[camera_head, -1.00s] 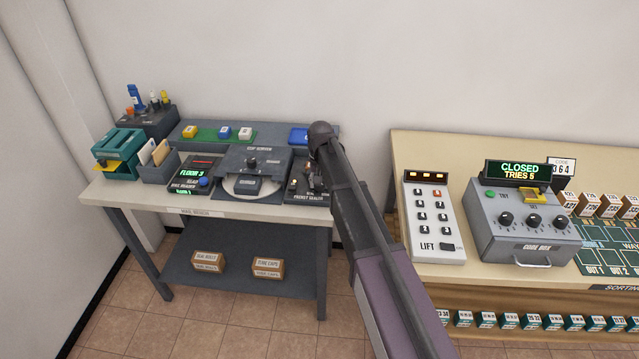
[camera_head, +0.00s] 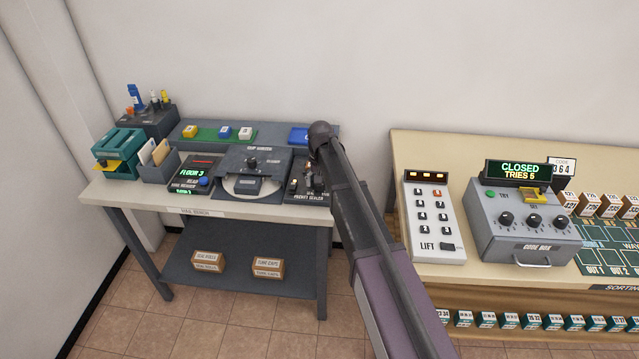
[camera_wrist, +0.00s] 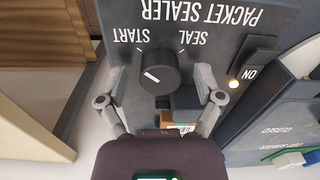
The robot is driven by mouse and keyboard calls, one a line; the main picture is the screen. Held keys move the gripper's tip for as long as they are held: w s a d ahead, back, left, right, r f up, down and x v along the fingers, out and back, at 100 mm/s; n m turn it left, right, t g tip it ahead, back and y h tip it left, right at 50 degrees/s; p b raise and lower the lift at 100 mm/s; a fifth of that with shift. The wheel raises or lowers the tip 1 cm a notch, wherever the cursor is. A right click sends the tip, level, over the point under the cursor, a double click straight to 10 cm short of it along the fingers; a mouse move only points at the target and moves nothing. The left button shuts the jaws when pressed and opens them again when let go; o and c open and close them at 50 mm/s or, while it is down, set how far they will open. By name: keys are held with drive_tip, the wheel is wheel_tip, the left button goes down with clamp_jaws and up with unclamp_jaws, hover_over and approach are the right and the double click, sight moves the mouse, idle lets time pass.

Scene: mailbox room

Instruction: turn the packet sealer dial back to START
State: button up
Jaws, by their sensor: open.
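The packet sealer (camera_wrist: 215,50) is a dark panel with a round black dial (camera_wrist: 158,72). Its lettering is upside down in the wrist view, with START upper left of the dial and SEAL upper right. A short white mark on the dial slants from upper left to lower right; I cannot tell surely which label it faces. My gripper (camera_wrist: 160,84) is open, with one grey finger on each side of the dial; contact is not clear. In the head view the sealer (camera_head: 308,196) is at the bench's right end, and my arm partly hides it and my gripper.
An ON switch (camera_wrist: 252,67) with a lit amber lamp sits beside the dial. The sorting table (camera_head: 400,150) with the lift panel (camera_head: 433,220) and code box (camera_head: 525,225) is to the right.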

drive_tip(key=shift+m, duration=0.4)
drive_tip(key=shift+m, duration=0.5)
wheel_tip(320, 180, up, 14)
drive_tip(key=p, duration=1.4)
drive_tip(key=s+d+f+b, duration=0.3)
drive_tip(key=s+d, duration=1.7)
drive_tip(key=s, duration=0.2)
drive_tip(key=shift+d+n, duration=0.4)
drive_tip(key=shift+f, duration=0.1)
drive_tip(key=s, duration=0.1)
drive_tip(key=s+d, duration=0.2)
drive_tip(key=shift+s, duration=0.35)
